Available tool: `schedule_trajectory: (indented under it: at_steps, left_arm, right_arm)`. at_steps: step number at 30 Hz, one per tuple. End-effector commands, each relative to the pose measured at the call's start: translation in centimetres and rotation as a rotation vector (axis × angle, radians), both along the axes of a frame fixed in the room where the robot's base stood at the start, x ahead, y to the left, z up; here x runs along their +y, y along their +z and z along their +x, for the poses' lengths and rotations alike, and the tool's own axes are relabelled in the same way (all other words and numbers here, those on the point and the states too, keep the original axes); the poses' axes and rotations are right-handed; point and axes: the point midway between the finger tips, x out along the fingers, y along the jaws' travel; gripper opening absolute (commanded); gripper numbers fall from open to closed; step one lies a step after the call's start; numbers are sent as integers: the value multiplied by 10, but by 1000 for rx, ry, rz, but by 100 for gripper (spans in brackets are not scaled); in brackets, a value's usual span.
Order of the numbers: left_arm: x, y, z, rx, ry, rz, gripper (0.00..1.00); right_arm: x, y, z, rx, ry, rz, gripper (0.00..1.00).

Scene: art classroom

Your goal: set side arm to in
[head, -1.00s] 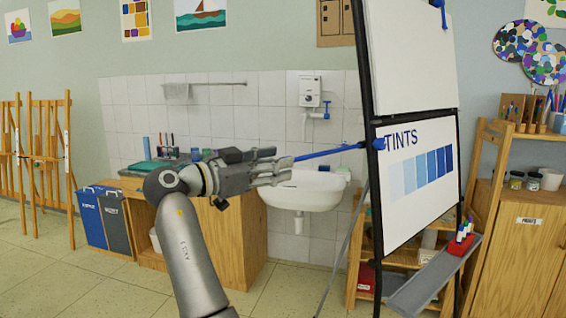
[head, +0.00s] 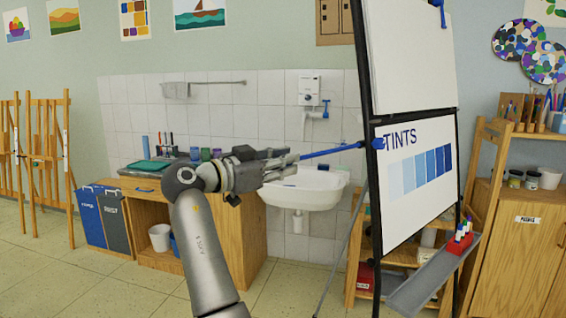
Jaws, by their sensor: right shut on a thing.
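A flip-chart stand (head: 375,205) with a black frame stands right of centre and carries a sheet marked TINTS (head: 420,175). Its side arm (head: 335,151) is a thin blue rod that sticks out to the left from a blue joint (head: 381,144) on the frame's left upright. My right gripper (head: 289,161) is shut on the rod's free left end and hides that tip. The rod is nearly level, rising slightly toward the joint. My left gripper is not in view.
A white sink (head: 307,188) is behind the rod. A wooden cabinet (head: 238,245) and blue and grey bins (head: 104,215) stand to the left. The stand's grey tray (head: 432,277) juts out low at the right, with a red marker holder (head: 461,243).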

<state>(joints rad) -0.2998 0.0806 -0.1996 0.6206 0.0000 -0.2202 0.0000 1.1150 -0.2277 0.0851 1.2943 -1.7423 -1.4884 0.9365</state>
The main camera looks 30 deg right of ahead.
Motion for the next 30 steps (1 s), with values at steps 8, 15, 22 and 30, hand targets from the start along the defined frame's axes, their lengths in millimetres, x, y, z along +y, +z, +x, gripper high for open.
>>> schedule_trajectory:
  at_steps: [8,15,22,30]
  left_arm:
    - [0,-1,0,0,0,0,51]
    - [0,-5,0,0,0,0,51]
    - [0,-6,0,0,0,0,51]
    - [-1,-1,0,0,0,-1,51]
  right_arm:
    - [-5,0,0,0,-1,-1,0]
    - [-47,0,3,-2,-5,-3,0]
    - [-115,2,9,0,-6,-4,0]
    - [-188,3,17,1,-4,-2,0]
